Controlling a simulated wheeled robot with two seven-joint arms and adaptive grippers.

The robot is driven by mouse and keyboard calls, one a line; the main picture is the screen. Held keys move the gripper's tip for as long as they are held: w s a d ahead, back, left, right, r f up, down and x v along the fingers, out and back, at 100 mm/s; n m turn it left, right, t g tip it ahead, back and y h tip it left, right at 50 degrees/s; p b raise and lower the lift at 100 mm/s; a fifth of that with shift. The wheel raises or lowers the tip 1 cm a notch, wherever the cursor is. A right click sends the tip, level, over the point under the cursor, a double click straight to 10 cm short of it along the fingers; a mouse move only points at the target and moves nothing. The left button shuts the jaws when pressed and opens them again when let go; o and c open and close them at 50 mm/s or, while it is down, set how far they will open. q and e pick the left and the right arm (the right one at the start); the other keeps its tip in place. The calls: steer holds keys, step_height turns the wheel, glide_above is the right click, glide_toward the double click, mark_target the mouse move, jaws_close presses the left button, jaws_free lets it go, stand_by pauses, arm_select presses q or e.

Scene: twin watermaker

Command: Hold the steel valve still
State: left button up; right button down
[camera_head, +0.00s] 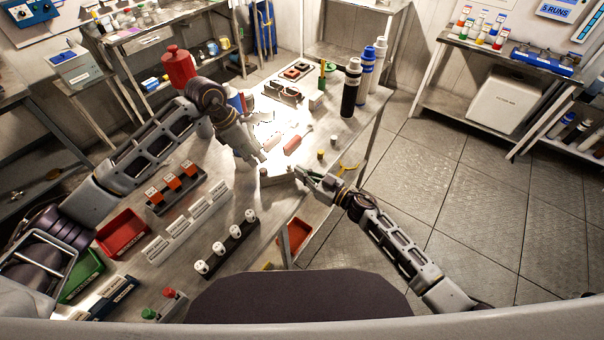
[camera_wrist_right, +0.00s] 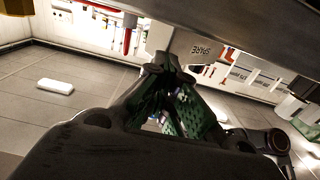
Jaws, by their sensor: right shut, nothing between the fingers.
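I cannot clearly pick out the steel valve; a small pale grey piece (camera_head: 278,177) lies on the table between my two grippers and may be part of it. My left gripper (camera_head: 258,157) points down over the table just above that piece in the head view; glare and small size hide whether its fingers are apart. My right gripper (camera_head: 302,173) is at the table's right edge, close beside the grey piece, shut and empty. In the right wrist view its green-padded fingers (camera_wrist_right: 172,72) meet at the tips.
A black bottle (camera_head: 350,90) and white-and-blue bottles stand at the table's far right. A red canister (camera_head: 179,68) stands behind my left arm. Floor at right is clear.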

steer(key=c, duration=2.2)
jaws_free()
steer(key=o, duration=0.5)
steer(key=shift+d, duration=0.1)
steer(key=shift+v, duration=5.9)
